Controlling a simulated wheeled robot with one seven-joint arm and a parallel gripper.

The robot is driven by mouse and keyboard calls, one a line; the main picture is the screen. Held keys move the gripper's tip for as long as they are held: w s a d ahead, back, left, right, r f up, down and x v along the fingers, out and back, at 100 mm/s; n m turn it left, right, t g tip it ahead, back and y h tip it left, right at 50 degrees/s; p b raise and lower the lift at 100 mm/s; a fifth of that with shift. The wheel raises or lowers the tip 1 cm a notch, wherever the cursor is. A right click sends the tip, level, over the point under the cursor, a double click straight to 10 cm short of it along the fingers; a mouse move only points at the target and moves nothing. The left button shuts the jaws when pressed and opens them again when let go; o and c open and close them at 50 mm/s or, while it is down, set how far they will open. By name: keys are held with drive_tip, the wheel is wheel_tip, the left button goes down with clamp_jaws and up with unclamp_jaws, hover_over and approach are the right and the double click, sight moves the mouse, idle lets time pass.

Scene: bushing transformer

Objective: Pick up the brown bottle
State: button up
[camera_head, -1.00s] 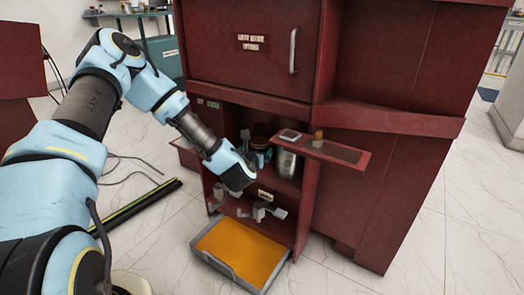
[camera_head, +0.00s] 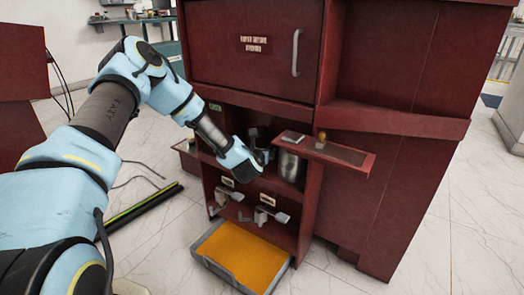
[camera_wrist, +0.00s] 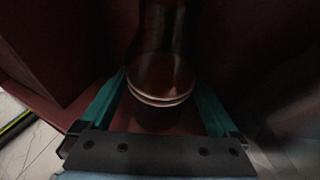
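The brown bottle (camera_wrist: 165,65) is dark and glossy in the wrist view, with pale rings around its lower part. My gripper (camera_wrist: 160,85) has its two green fingers spread wide, one on each side of the bottle's lower part. I cannot tell whether either finger touches it. In the head view my gripper (camera_head: 262,154) reaches into the open shelf of the dark red cabinet (camera_head: 260,98). The bottle is hidden there behind my gripper and wrist.
A grey metal canister (camera_head: 291,167) stands close to the right of my gripper. A narrow ledge (camera_head: 335,150) with small items juts out at the right. Below are grey valve-like fittings (camera_head: 266,215) and a pulled-out tray with an orange bottom (camera_head: 204,262).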

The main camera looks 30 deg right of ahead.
drive_tip(key=c, duration=1.3)
